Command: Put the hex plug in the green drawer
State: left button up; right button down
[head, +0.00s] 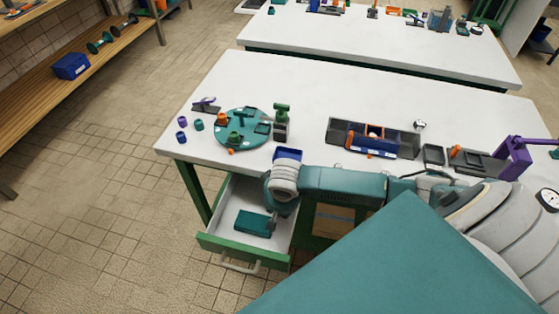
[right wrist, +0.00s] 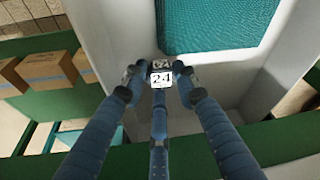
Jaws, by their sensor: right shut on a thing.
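The green drawer (head: 222,249) stands pulled out under the near table's left part, with a white inside. My right gripper (right wrist: 160,78) is shut on a small dark piece with white "24" labels, the hex plug (right wrist: 161,79); its shape is mostly hidden by the three blue fingers. In the head view the right arm reaches down over the table edge, with the gripper at the drawer's right side. In the right wrist view the plug appears over the white drawer inside (right wrist: 195,72), beside a teal case. I cannot tell whether it touches the drawer. My left gripper is not in view.
The teal case (head: 253,223) lies in the drawer; the floor left of it shows bare. Cardboard boxes (right wrist: 45,70) sit on a shelf beside the drawer. On the table are a round teal tray (head: 241,129), a dark organizer (head: 374,137) and a purple stand (head: 514,158).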

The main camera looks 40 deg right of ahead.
jog(key=c, duration=1.6)
grip_release()
jog(key=shift+f, duration=0.1)
jog(key=p+v, duration=0.1)
jog(key=v, duration=1.1)
